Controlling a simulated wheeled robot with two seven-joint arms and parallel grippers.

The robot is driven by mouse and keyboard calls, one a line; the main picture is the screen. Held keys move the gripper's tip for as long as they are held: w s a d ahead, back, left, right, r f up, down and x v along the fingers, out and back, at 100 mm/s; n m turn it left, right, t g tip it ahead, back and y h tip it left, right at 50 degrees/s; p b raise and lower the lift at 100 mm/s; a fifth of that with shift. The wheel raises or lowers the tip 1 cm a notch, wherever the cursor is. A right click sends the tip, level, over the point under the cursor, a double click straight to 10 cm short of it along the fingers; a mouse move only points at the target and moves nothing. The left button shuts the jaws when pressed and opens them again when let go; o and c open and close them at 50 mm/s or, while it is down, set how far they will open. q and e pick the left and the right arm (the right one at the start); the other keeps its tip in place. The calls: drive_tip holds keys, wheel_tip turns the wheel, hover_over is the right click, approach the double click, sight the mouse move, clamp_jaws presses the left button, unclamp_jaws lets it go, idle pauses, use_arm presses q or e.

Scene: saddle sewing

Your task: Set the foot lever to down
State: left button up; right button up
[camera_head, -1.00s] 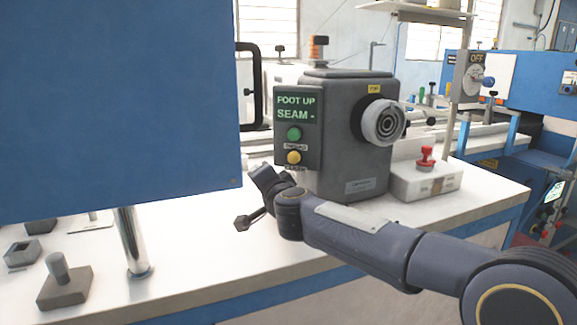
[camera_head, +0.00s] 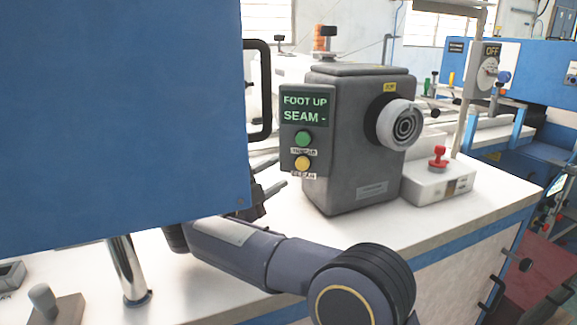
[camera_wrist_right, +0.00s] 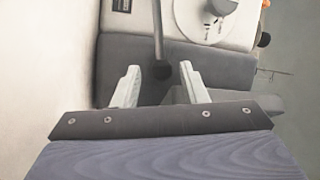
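In the right wrist view, a thin grey rod with a dark round knob (camera_wrist_right: 160,70) points at my right gripper (camera_wrist_right: 163,80); it looks like the foot lever. The knob shows between the two open pale fingers, with gaps on both sides. In the head view, my right gripper (camera_head: 278,174) is partly behind a large blue panel, its fingertips left of the grey control box (camera_head: 345,185). The box's display (camera_head: 305,108) reads "FOOT UP" and "SEAM -". I cannot make out the lever in the head view. My left gripper is not in view.
Green (camera_head: 303,139) and yellow (camera_head: 302,163) buttons sit below the display. A handwheel (camera_head: 402,125) sticks out of the box. A white block with a red knob (camera_head: 438,157) stands right of it. The blue panel (camera_head: 120,120) fills the left; a chrome post (camera_head: 128,268) stands beneath.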

drive_tip(key=x, duration=0.5)
drive_tip(key=shift+b, duration=0.3)
clamp_jaws()
